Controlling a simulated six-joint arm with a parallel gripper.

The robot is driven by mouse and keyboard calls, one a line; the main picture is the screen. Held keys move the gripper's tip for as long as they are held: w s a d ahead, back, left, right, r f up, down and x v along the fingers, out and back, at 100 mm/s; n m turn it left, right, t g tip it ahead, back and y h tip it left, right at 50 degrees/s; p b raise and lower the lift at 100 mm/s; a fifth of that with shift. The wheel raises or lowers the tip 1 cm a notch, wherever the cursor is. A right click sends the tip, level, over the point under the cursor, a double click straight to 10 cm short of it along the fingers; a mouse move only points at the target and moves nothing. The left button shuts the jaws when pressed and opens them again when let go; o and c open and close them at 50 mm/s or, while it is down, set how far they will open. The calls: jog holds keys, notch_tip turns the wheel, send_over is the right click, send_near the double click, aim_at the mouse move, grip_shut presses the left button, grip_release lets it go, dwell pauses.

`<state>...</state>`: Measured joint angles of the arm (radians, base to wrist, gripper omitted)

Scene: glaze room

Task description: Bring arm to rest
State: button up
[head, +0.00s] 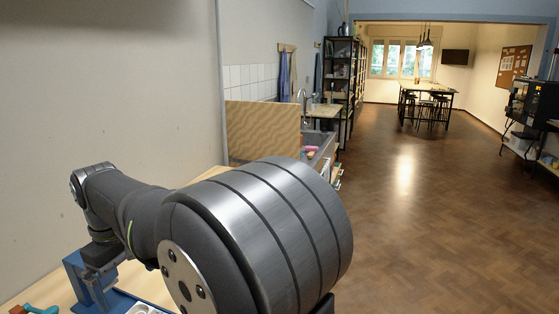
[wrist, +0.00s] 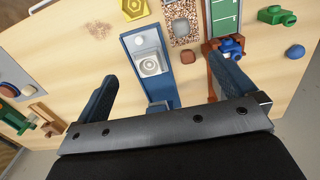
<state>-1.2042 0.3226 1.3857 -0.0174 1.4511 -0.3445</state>
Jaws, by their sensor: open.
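My gripper (wrist: 162,72) shows in the wrist view with its two dark blue fingers wide apart and nothing held between them. It is over a pale wooden worktop (wrist: 75,58). Beyond and between the fingers lies a blue tray (wrist: 128,42) with light grey inserts. In the head view my gripper (head: 92,284) is at the lower left, fingers down over the bench, partly cut off below. My arm (head: 130,205) reaches out to it from the large grey joint in the foreground. The exact gap between fingertips and worktop cannot be told.
A wall (head: 120,80) stands close behind the arm. Open floor (head: 430,220) lies at right.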

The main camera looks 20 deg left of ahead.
jog(key=w+d+f+h, duration=0.1)
jog(key=w+d+f, duration=0.5)
jog(key=w+d, duration=0.3)
jog(key=w+d+f+h, duration=0.1)
jog(key=w+d+f, duration=0.4)
jog(key=w+d, duration=0.45)
jog(key=s+a+r+m+g, duration=0.1)
jog(key=s+a+m, duration=0.1)
jog(key=a+m, duration=0.6)
jog(key=shift+y, duration=0.4)
jog(key=shift+a, duration=0.1)
